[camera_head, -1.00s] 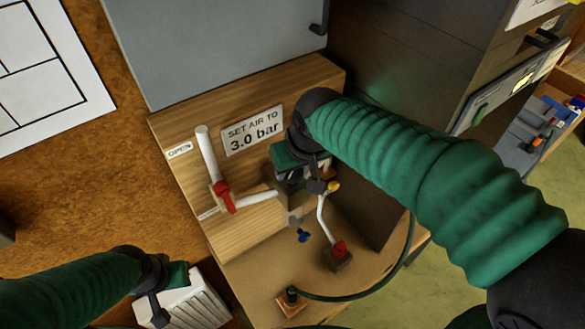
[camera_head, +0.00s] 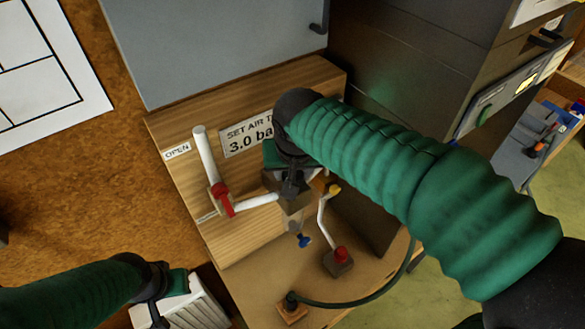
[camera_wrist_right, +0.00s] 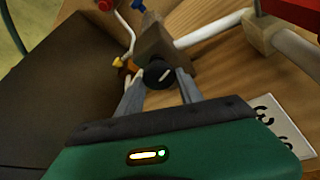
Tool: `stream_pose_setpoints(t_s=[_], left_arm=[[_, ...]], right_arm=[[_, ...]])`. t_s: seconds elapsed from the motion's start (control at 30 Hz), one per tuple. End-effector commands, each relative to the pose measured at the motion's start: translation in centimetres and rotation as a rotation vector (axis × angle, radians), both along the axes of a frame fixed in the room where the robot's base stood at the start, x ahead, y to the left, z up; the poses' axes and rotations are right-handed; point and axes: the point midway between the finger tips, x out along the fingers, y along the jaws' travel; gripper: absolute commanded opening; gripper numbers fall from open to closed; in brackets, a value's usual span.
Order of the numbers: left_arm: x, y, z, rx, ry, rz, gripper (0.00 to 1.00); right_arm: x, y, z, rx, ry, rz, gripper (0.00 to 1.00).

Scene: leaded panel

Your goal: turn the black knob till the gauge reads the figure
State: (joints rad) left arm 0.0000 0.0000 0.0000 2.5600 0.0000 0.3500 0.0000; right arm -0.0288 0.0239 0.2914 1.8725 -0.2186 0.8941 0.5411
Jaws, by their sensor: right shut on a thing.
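The black knob (camera_wrist_right: 158,72) sits on the face of a grey-brown block (camera_wrist_right: 165,45) on the white pipe line, with a pale mark across it. My right gripper (camera_wrist_right: 160,88) is shut on the knob, one finger on each side. In the head view my right gripper (camera_head: 291,194) largely hides the knob. The sign (camera_head: 243,143) reads "SET AIR TO 3.0 bar", its right end now covered by my right arm. I cannot see a gauge face. My left gripper (camera_head: 166,298) is at the lower left by a white finned box; its jaw state is unclear.
A red-handled valve (camera_head: 222,199) on white pipe (camera_head: 205,155) stands left of the block, beside an "OPEN" label (camera_head: 177,151). A red knob (camera_head: 341,254) on a brown base and a dark hose (camera_head: 350,298) lie near the front. A white finned box (camera_head: 200,307) is lower left.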

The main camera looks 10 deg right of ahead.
Motion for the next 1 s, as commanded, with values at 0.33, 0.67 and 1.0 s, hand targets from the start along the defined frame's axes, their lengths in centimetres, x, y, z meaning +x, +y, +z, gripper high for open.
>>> stream_pose_setpoints(t_s=[0.33,0.67,1.0], left_arm=[[0.0,0.0,0.0,0.000,0.000,0.000,0.23],[0.0,0.0,-0.5,0.000,0.000,0.000,0.23],[0.0,0.0,-1.8,0.000,0.000,0.000,0.23]], right_arm=[[-0.1,0.0,-0.2,0.000,0.007,0.001,0.64],[-0.5,0.1,1.3,0.001,0.000,0.001,0.64],[-4.2,0.7,10.1,0.002,-0.001,0.002,0.64]])
